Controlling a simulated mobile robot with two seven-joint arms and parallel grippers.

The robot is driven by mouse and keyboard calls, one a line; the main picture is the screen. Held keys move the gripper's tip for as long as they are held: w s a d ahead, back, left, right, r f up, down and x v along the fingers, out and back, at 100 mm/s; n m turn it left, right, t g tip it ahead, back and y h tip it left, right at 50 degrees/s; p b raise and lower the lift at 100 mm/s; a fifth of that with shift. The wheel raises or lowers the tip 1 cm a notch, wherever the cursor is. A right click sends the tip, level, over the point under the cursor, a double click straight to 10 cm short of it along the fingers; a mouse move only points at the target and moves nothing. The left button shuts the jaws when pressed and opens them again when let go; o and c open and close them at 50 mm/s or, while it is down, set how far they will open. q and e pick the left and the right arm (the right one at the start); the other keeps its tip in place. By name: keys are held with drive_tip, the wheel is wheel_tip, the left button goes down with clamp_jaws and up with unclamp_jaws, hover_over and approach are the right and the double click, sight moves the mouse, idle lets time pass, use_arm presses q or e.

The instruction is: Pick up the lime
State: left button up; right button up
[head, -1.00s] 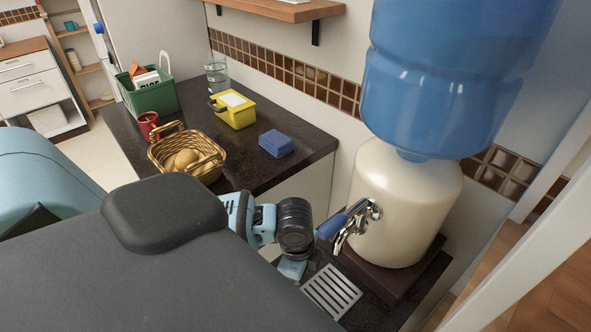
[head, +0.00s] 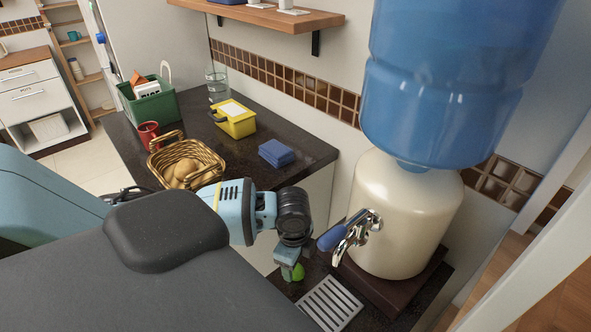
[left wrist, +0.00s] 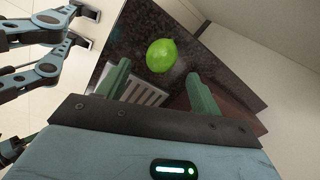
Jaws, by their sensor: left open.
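A bright green lime (left wrist: 161,56) lies on the dark speckled counter near the slotted drip tray. In the left wrist view it shows just beyond my open left gripper (left wrist: 157,70), in line with the gap between the fingers and a bit closer to the left finger. In the head view my left gripper (head: 290,262) points down at the lime (head: 298,272) and partly hides it. The gripper holds nothing. My right gripper is not in view.
A water dispenser (head: 395,225) with a blue-handled tap stands right of my gripper, close by. Its metal drip tray (head: 332,303) lies just below.

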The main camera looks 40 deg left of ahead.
use_arm(q)
drive_tip(key=f, duration=0.5)
drive_tip(key=shift+w+a, duration=0.2)
drive_tip(key=c, duration=1.1)
drive_tip(key=shift+r, duration=0.1)
drive_tip(key=shift+r, duration=0.45)
drive_tip(key=r, duration=0.1)
drive_tip(key=s+r, duration=0.1)
drive_tip(key=shift+d+r, duration=0.1)
drive_tip(key=shift+r, duration=0.2)
drive_tip(key=s+d, duration=0.1)
drive_tip(key=s, duration=0.3)
drive_tip(key=s+d+r, duration=0.1)
drive_tip(key=s, duration=0.4)
drive_tip(key=s+d, duration=0.2)
drive_tip(key=s, duration=0.3)
drive_tip(key=shift+s+r, duration=0.15)
drive_tip(key=shift+s, duration=0.1)
